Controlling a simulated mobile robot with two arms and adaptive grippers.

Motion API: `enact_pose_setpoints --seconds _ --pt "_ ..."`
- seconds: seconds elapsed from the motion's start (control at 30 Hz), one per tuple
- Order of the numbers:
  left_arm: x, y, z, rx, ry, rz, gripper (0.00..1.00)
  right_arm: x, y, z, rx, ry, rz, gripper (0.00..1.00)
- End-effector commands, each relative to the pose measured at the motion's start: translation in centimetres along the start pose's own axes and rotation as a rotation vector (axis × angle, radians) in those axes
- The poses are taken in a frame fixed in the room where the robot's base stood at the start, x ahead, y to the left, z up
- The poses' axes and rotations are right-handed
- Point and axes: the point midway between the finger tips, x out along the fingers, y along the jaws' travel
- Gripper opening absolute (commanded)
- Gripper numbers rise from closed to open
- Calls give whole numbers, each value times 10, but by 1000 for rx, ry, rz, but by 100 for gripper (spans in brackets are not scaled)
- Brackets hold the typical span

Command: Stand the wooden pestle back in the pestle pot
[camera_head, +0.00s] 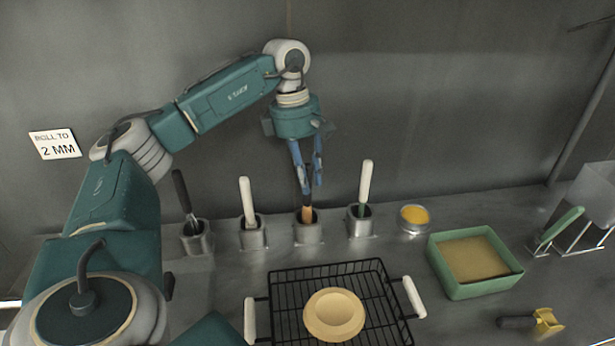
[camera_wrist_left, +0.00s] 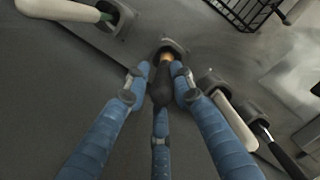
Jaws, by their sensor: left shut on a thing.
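The wooden pestle (camera_head: 307,213) is upright at the third metal pot from the left, its orange-brown lower part at the mouth of that pestle pot (camera_head: 308,235). My left gripper (camera_head: 307,188) points down above this pot and is shut on the pestle's dark upper part. In the left wrist view the dark end of the pestle (camera_wrist_left: 162,86) sits between the blue fingers, with the pot (camera_wrist_left: 172,45) just beyond. Whether the pestle's foot rests on the pot's bottom is hidden. My right gripper is not in view.
Pots with white-handled tools (camera_head: 248,201) (camera_head: 366,183) stand on both sides, close by; a dark-handled whisk (camera_head: 185,200) stands further left. In front are a wire rack (camera_head: 283,290) with a round dough piece (camera_head: 333,314), and a green tray (camera_head: 487,287). A yellow-filled bowl (camera_head: 414,216) is right.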

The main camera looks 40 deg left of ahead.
Motion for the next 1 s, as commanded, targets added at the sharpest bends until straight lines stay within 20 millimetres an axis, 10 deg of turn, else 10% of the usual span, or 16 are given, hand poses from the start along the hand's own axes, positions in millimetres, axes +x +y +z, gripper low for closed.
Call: enact_pose_setpoints --seconds 0.43,0.47,0.53,1.0 --pt "9 0 -1 0 -1 1 0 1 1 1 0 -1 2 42" --pt "8 0 -1 0 -1 1 28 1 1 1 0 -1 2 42" --pt "8 0 -1 0 -1 1 42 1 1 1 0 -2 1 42" --pt "-10 1 0 0 -3 4 43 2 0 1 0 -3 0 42"
